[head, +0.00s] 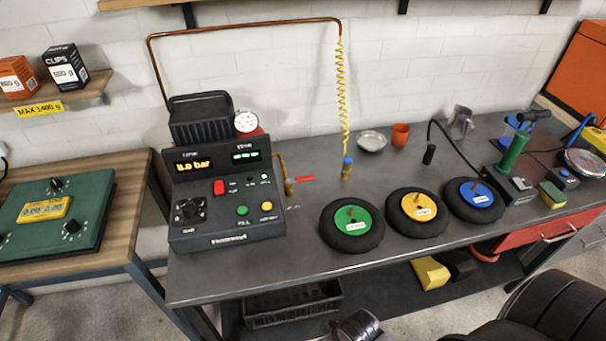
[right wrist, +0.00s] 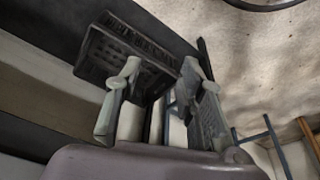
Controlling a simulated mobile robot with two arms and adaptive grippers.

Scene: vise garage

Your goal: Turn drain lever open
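The drain lever appears to be the small red handle (head: 303,178), sticking out to the right from a brass valve and pipe (head: 288,186) on the right side of the dark compressor console (head: 225,185). The handle lies roughly level. My right gripper (right wrist: 162,75) shows in the right wrist view with its two fingers apart and nothing visible between them. It is low, with the black crate behind it, well away from the lever. My left gripper is in neither view.
The bench (head: 290,245) has a clear strip before the console.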

